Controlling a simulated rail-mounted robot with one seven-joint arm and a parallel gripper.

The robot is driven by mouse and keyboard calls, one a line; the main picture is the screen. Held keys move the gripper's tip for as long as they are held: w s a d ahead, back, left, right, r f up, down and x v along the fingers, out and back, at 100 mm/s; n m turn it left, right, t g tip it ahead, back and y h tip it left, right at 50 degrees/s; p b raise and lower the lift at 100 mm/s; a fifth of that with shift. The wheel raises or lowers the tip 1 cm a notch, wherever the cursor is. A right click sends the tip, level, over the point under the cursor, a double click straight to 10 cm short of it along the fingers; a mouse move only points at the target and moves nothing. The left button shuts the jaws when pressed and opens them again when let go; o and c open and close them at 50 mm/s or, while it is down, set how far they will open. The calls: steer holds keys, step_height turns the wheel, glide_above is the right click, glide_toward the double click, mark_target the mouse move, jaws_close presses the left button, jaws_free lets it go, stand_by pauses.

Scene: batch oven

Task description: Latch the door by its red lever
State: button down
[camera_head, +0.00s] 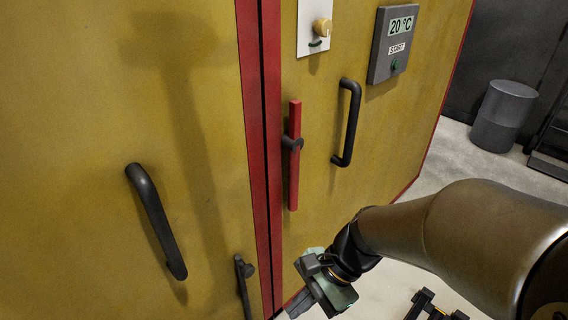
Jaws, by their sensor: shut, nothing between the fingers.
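The red lever (294,170) is on the right-hand yellow door panel (330,60), just right of the red-edged seam. It stands upright on a dark pivot near its middle. My gripper (300,303) is at the bottom of the picture, below the lever and apart from it, with its fingers pointing down and left. The fingers are shut and hold nothing. Whether the door is latched cannot be told from this view.
A black handle (350,122) is right of the lever, and another handle (157,221) is on the left panel. A dark lever (244,285) sits low by the seam. A grey bin (503,115) stands behind right.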

mark_target(294, 205)
steer(key=w+a+f+m+t+y+b, duration=0.25)
steer(key=w+m+y, duration=0.2)
steer(key=m, duration=0.35)
steer(key=w+a+f+m+t+y+b, duration=0.1)
steer(key=w+m+t+y+b, duration=0.15)
steer(key=w+m, duration=0.45)
steer(key=w+d+f+m+t+h+b, duration=0.3)
steer(key=w+d+m+t, duration=0.6)
steer(key=m, duration=1)
steer(key=shift+w+d+f+t, duration=0.15)
steer(key=shift+w+f+t, duration=0.2)
steer(key=shift+w+t, duration=0.55)
steer(key=shift+s, duration=0.15)
steer(key=w+a, duration=0.1)
steer(key=w, duration=0.2)
steer(key=w+a, duration=0.2)
steer(key=w, duration=0.1)
steer(key=w+a, duration=0.1)
steer(key=w, duration=0.3)
steer(key=shift+a, duration=0.15)
steer(key=shift+w+d, duration=0.4)
steer(key=shift+w, duration=0.1)
